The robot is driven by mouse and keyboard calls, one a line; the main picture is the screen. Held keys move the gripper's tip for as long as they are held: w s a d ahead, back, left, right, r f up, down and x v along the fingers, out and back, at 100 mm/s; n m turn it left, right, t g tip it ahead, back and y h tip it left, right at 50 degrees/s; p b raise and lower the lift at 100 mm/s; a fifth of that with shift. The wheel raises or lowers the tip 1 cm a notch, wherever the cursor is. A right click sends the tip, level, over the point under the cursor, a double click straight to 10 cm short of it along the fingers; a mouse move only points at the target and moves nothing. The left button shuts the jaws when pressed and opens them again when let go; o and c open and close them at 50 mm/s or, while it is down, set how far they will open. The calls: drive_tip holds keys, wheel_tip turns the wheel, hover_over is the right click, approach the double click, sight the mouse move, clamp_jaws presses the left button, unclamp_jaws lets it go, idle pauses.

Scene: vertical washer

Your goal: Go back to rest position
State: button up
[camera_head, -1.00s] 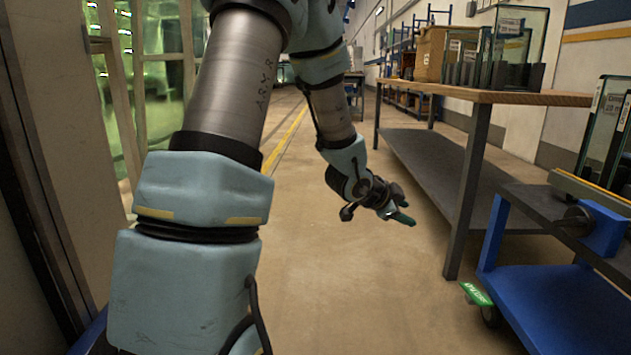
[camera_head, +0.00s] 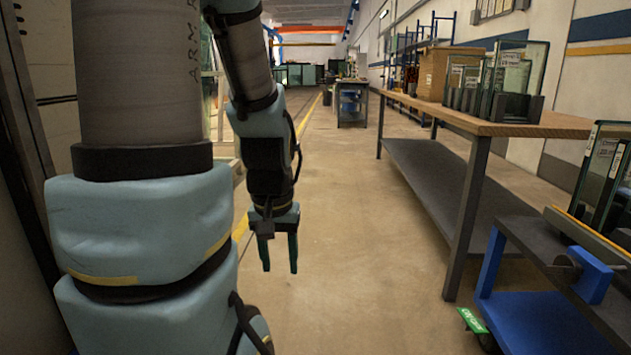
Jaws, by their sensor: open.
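My arm fills the left side of the head view and bends down at its far end. My gripper (camera_head: 279,255) hangs from it, pointing down above the bare floor, left of the middle. Its two fingers are apart with nothing between them. It is clear of the workbench and the cart on the right.
A wooden workbench (camera_head: 560,125) on the right bears a rack of glass panes (camera_head: 515,75) and a cardboard box (camera_head: 437,76). A blue cart (camera_head: 545,325) with more glass panes (camera_head: 605,170) stands at the near right. The floor aisle (camera_head: 350,230) in the middle is clear.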

wheel_tip(320, 180, up, 30)
drive_tip(key=p, duration=2.8)
drive_tip(key=shift+r, duration=0.15)
